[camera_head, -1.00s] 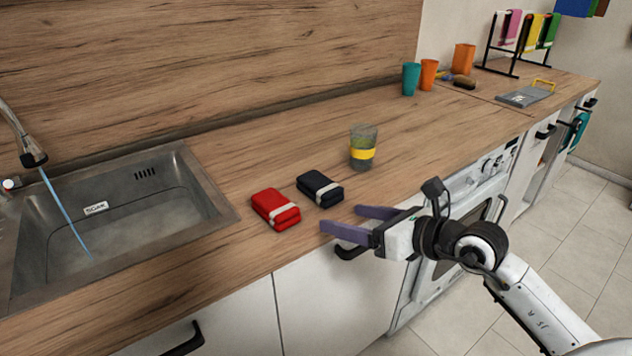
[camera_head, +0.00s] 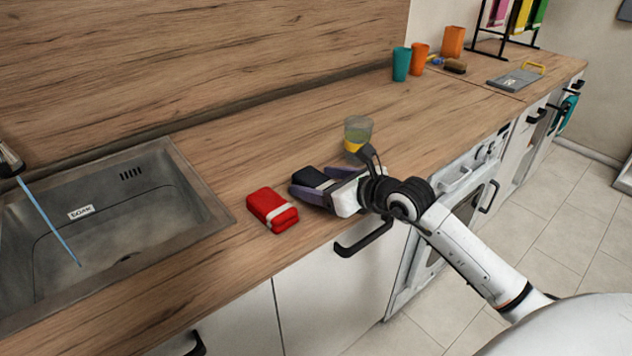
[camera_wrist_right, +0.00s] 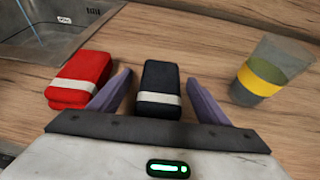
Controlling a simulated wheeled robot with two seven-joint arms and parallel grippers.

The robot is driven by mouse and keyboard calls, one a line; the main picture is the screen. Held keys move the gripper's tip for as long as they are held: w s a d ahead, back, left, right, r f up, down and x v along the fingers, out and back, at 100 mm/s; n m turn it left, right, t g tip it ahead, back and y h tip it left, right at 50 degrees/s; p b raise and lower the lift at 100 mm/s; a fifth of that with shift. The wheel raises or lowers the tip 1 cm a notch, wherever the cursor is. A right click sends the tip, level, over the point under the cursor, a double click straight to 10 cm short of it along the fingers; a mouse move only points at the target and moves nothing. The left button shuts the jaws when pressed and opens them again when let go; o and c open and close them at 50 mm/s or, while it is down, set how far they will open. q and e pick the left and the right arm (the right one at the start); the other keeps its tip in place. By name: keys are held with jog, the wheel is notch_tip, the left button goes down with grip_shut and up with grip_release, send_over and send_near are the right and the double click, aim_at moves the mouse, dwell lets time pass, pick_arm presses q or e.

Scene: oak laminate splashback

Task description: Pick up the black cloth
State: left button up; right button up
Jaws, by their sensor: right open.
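The folded black cloth (camera_head: 312,178) with a pale band lies on the wooden counter, partly hidden by my right gripper in the head view. My right gripper (camera_head: 306,190) is open, low over the counter, with a purple finger on each side of the cloth. In the right wrist view the black cloth (camera_wrist_right: 160,86) lies between the open fingers of the gripper (camera_wrist_right: 158,92), with a gap visible on both sides. My left gripper is not in view.
A folded red cloth (camera_head: 271,210) lies just left of the gripper. A glass with a yellow band (camera_head: 357,136) stands close behind it. The sink (camera_head: 110,215) is at the left. Teal (camera_head: 401,64) and orange (camera_head: 419,57) cups stand farther back.

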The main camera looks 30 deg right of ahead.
jog(key=shift+w+f, duration=0.35)
jog(key=shift+w, duration=0.3)
jog(key=c, duration=1.1)
